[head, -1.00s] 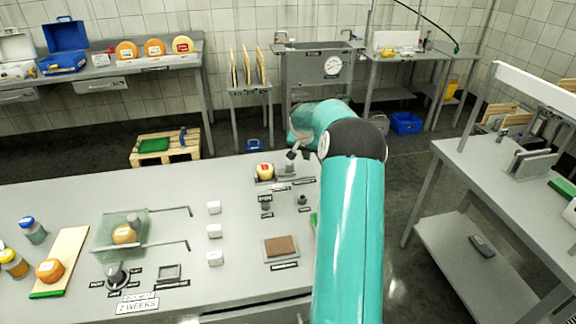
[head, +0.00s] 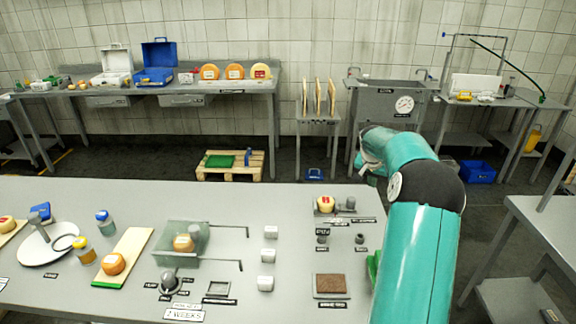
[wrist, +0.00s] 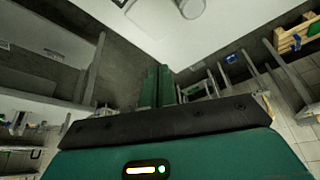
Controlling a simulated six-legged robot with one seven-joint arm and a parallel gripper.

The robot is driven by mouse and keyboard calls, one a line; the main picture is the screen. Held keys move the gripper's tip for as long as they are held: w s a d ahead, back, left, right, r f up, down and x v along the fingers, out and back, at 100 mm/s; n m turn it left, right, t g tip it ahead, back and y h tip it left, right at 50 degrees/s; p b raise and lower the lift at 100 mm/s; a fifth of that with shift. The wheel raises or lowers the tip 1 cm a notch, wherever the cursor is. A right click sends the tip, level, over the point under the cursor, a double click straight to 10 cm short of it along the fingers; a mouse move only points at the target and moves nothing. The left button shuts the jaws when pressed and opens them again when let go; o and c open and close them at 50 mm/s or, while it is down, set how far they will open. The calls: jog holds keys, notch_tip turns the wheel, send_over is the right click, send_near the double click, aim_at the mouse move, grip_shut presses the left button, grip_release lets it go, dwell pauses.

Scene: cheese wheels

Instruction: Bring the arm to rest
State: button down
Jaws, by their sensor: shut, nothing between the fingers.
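My teal arm (head: 415,230) rises at the right of the head view and bends away over the grey table's far right side. My gripper is hidden or too small to make out there. In the wrist view my gripper (wrist: 158,72) shows as two dark green fingers side by side. They are shut with nothing between them. A pale surface lies beyond the fingertips; I cannot tell whether they are close to it.
The grey table (head: 340,220) carries a small cheese wheel (head: 326,203), a brown pad (head: 330,284), white cubes, and a glass-like cover (head: 182,240) with rods. A side table (head: 540,225) stands right. A pallet (head: 229,166) lies on the floor behind.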

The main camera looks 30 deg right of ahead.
jog(key=s+a+r+n, duration=0.2)
jog(key=a+r, duration=0.3)
jog(key=a, duration=0.4)
jog(key=s+a+r+n+t, duration=0.1)
jog(key=s+a+r+n, duration=0.1)
jog(key=a+r, duration=0.5)
jog(key=s+a+r+n, duration=0.1)
jog(key=a+r+n, duration=0.15)
jog(key=a, duration=0.95)
jog(key=s+a+f+n+t+y, duration=0.2)
jog(key=s+a+n+y, duration=0.2)
jog(key=s+a, duration=1.6)
jog(key=s+n, duration=0.1)
jog(key=s, duration=0.3)
jog(key=shift+s+a, duration=0.15)
jog(key=shift+a, duration=0.05)
